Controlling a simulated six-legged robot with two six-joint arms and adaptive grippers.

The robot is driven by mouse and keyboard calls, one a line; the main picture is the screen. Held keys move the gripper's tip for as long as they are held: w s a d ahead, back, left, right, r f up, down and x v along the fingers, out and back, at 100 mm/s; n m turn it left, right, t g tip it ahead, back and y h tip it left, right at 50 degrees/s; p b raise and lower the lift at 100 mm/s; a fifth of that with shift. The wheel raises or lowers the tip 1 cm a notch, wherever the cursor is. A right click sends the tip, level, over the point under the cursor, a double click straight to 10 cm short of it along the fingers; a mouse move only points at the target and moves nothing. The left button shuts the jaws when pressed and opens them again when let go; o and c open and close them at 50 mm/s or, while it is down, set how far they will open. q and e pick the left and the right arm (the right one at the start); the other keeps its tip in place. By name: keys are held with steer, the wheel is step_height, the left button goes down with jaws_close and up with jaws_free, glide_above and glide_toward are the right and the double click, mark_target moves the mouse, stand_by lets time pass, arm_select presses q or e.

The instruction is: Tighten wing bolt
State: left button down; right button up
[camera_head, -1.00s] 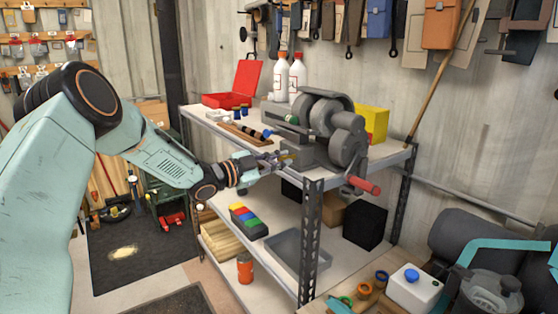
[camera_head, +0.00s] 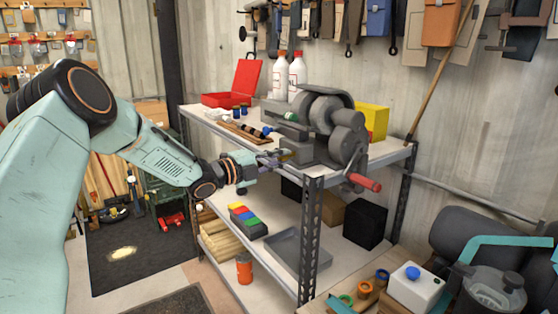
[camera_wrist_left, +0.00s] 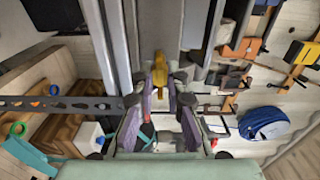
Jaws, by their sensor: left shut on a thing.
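The wing bolt (camera_wrist_left: 159,72) is a small brass-yellow piece at the front of the grey crank machine (camera_head: 325,118). The machine stands on the top shelf, with a red-handled crank at its right. My left gripper (camera_head: 277,158) reaches in from the left to the machine's front edge. In the left wrist view my left gripper (camera_wrist_left: 160,93) has its purple-padded fingers shut on the wing bolt, one finger on each side. The bolt's lower end is partly hidden between the fingertips. My right gripper is not in view.
The metal shelf's front post (camera_head: 312,235) stands just below and right of my left gripper. A red open case (camera_head: 240,88), white bottles (camera_head: 296,75) and a yellow box (camera_head: 374,120) share the top shelf. The floor at left has a dark mat (camera_head: 125,245).

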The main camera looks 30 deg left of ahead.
arm_select(q)
steer(key=shift+r+m, duration=0.15)
steer(key=shift+m, duration=0.15)
steer(key=c, duration=1.5)
jaws_free()
steer(key=shift+d, duration=0.1)
steer(key=shift+v, duration=3.65)
steer(key=shift+s, duration=0.1)
